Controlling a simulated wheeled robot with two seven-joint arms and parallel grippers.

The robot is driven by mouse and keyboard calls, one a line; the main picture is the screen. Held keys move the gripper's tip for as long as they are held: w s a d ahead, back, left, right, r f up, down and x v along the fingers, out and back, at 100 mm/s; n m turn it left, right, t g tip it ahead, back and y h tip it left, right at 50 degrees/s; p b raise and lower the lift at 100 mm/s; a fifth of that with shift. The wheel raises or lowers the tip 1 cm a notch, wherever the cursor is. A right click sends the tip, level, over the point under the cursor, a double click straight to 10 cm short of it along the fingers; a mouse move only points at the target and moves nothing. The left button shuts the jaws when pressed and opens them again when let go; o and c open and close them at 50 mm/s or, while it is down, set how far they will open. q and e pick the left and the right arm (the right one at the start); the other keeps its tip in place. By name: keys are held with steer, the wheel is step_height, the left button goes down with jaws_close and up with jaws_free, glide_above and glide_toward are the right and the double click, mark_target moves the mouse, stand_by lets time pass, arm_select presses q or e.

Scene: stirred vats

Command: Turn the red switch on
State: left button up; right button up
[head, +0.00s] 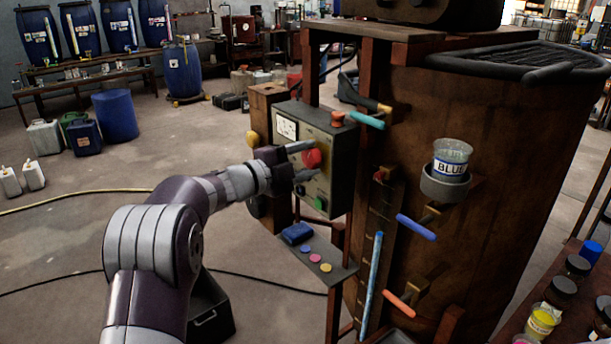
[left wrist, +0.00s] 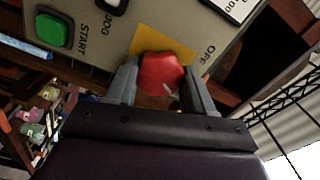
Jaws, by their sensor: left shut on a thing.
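The red switch (head: 312,159) is a rotary knob on the face of a grey control box (head: 330,150) fixed to the large wooden vat. In the left wrist view the knob (left wrist: 160,74) sits on a yellow plate (left wrist: 152,40), with "OFF" lettered to its right. My left gripper (head: 306,161) has a finger on each side of the knob and is shut on it; the fingers also flank it in the left wrist view (left wrist: 162,82). The knob's pointer and exact setting are hard to tell. My right gripper is not in view.
A green START button (left wrist: 52,29) and a JOG button (left wrist: 112,4) share the panel. A teal handle (head: 366,120) and a blue handle (head: 416,228) stick out to the right. A small shelf (head: 310,262) juts out below.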

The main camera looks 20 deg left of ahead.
arm_select(q)
steer(key=shift+f+m+b, duration=0.1)
steer(key=shift+m+b, duration=1.6)
steer(key=shift+b, duration=0.05)
steer(key=o, duration=1)
steer(key=shift+o, duration=0.2)
steer(key=shift+s, duration=0.1)
steer(key=b+v, duration=0.1)
steer(key=v, duration=1.1)
steer(key=shift+s+a, duration=0.25)
